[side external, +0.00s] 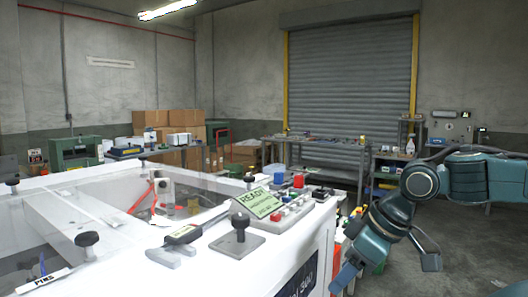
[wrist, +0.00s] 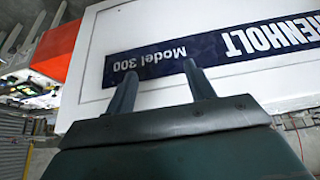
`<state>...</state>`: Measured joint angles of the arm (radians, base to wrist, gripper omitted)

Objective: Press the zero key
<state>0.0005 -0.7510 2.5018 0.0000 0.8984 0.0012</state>
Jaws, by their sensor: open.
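A grey control panel (side external: 283,214) with several small keys, some red, sits on top of the white machine (side external: 222,262) in the side view. A green display reading "READY" (side external: 256,203) stands tilted at its back. The key labels are too small to read, so I cannot tell which is the zero key. My gripper (side external: 340,282) hangs low to the right of the machine, below the panel's level. In the wrist view, its two fingers (wrist: 160,72) are apart and empty, in front of the machine's white side with a dark blue "Model 300" label (wrist: 165,56).
A black knob on a grey plate (side external: 238,240) and a grey-black handled tool (side external: 176,243) are left of the panel. Red and blue blocks (side external: 298,180) stand behind it. An orange-red part (wrist: 58,50) is beside the white side. Open floor (side external: 465,240) lies right.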

